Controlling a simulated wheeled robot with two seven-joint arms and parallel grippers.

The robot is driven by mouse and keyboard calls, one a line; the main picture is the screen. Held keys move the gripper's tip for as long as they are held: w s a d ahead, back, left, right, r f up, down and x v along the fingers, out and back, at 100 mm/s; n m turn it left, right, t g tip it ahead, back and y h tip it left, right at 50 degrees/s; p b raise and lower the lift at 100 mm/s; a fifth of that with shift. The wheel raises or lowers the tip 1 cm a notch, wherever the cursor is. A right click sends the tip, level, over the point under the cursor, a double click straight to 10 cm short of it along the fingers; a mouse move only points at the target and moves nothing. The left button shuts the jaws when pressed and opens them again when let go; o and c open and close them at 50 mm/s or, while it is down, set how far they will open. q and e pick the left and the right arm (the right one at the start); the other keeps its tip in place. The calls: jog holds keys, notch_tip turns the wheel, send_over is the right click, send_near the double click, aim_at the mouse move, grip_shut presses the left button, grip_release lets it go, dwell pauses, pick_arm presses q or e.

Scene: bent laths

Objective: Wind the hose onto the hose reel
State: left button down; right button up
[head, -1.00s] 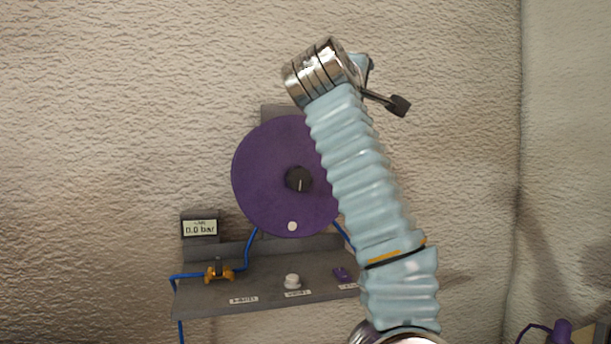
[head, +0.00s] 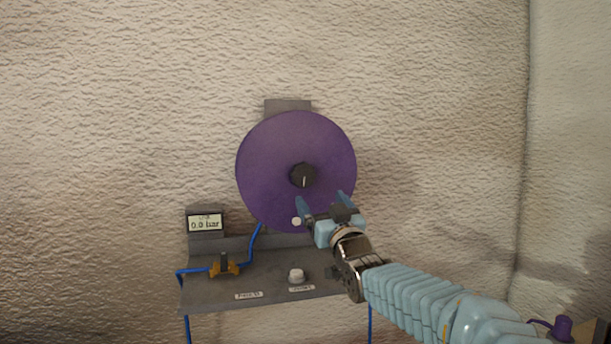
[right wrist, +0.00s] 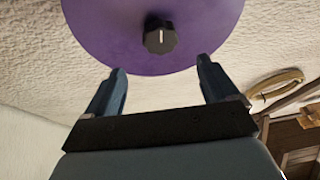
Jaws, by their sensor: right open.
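The hose reel is a purple disc (head: 265,160) on a grey wall bracket, with a black knob (head: 303,175) at its centre and a small white spot (head: 296,221) near its lower rim. My right gripper (head: 322,203) is open and empty in front of the reel's lower right part. In the right wrist view the reel (right wrist: 110,35) and its knob (right wrist: 160,37) lie beyond the two spread fingers (right wrist: 160,88). A blue hose (head: 251,245) runs from below the reel to a brass valve (head: 224,265). My left gripper is not in view.
A grey shelf (head: 262,270) below the reel carries the valve, a white knob (head: 296,276) and labels. A display (head: 205,222) at its left reads 0.0 bar. A purple object (head: 562,327) stands at the lower right. A coiled tan loop (right wrist: 276,84) shows in the right wrist view.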

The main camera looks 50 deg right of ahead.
aim_at(305, 177)
jog(key=p+x, duration=0.3)
jog(key=x, duration=0.7)
jog(key=shift+w+r, duration=0.15)
jog(key=shift+r, duration=0.05)
jog(key=shift+w+d+r, duration=0.1)
jog(key=shift+w+d, duration=0.1)
jog(key=shift+w, duration=0.2)
jog(key=c, duration=1.4)
jog(key=shift+c, duration=0.4)
